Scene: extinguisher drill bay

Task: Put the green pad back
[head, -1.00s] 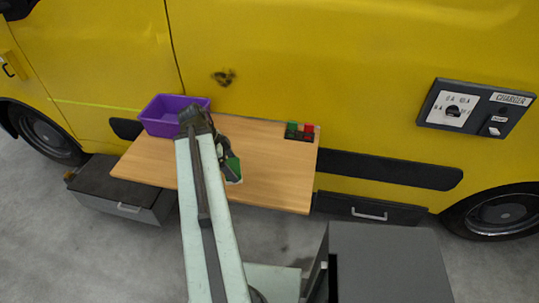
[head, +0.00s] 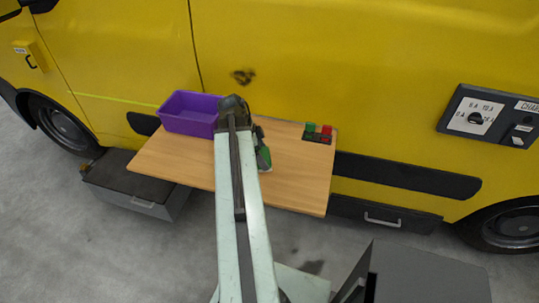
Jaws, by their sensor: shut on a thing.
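My gripper (head: 262,146) is over the middle of the wooden table (head: 295,185), partly hidden behind my own arm. It is shut on a green pad (head: 264,158), which shows just below and beside the arm. I cannot tell whether the pad touches the table. A dark holder (head: 317,139) sits at the table's back right corner, to the right of my gripper. A green block (head: 310,128) and a red block (head: 326,130) stand up at its back, with darker, reddish parts in front.
A purple bin (head: 188,113) stands at the table's back left. The yellow van (head: 330,60) rises right behind the table. A grey drawer box (head: 135,182) is at lower left, another drawer (head: 385,217) at right. The table's front right is clear.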

